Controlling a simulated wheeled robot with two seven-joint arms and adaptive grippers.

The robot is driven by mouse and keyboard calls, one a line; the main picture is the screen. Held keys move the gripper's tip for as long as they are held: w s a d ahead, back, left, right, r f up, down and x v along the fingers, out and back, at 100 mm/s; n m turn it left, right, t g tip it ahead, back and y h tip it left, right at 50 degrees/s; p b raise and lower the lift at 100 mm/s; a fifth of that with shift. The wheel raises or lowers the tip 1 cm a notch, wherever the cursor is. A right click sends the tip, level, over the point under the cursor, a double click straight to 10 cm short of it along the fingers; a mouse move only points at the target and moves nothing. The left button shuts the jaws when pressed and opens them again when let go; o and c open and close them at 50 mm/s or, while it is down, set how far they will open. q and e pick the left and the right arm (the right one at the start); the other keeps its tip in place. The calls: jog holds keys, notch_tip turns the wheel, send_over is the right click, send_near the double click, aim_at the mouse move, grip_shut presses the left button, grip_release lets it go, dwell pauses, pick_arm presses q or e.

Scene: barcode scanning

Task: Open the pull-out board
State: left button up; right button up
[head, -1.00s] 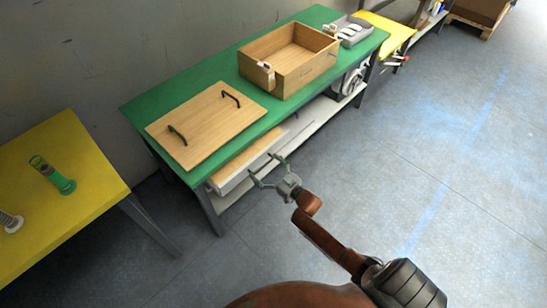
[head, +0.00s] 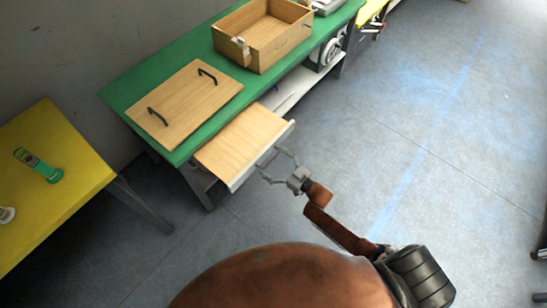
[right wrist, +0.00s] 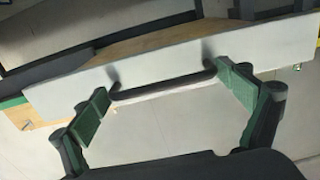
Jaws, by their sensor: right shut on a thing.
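The pull-out board (head: 241,143) is a light wooden board with a pale front panel. In the head view it sticks out from under the green table, above the lower shelf. Its front panel also shows in the right wrist view (right wrist: 170,55). My right gripper (head: 273,165) is at the front of the board. In the right wrist view its green finger pads (right wrist: 165,92) are at the two ends of the bar handle (right wrist: 163,90) and hold it lengthwise. My left gripper is not in view.
The green table (head: 130,85) carries a wooden panel with two black handles (head: 185,100) and an open wooden box (head: 262,35). A yellow table (head: 60,185) with a green item (head: 38,165) stands at the left. The floor (head: 430,130) at the right is clear.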

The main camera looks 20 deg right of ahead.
jog(key=shift+d, duration=0.2)
jog(key=o, duration=1.4)
jog(key=v, duration=1.2)
jog(key=shift+f, duration=0.1)
